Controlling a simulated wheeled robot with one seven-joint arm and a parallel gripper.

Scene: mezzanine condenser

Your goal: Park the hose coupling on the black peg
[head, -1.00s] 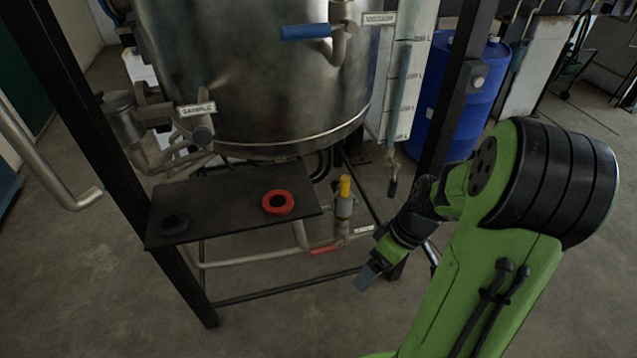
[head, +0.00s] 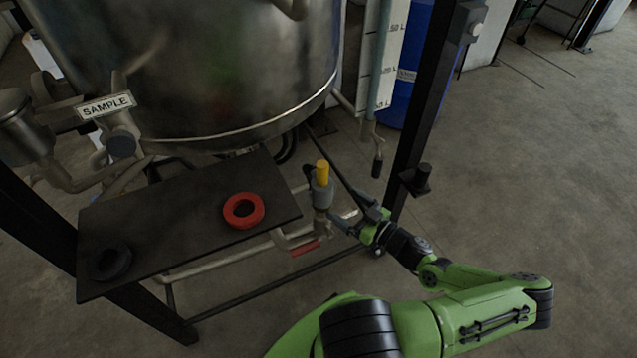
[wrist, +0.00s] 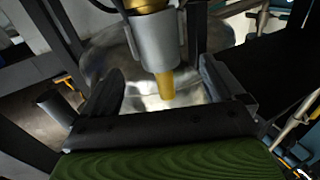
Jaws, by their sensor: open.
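The hose coupling (head: 321,190), a grey collar with a yellow end, stands upright on pipework just right of the dark shelf. The black peg (head: 422,176) sticks up from a small bracket on the dark frame post, to the right of the coupling. My gripper (head: 352,222) is open and empty, low and to the right of the coupling. In the wrist view, the grey and yellow coupling (wrist: 155,40) appears in line with the gap between my open fingers (wrist: 165,78). I cannot tell how far it is from the fingertips.
The dark shelf (head: 180,225) holds a red ring (head: 259,214) and a black ring (head: 110,261). A steel tank (head: 200,70) hangs above it. A red-handled valve (head: 305,248) sits below the coupling. The frame post (head: 425,110) stands close to my arm.

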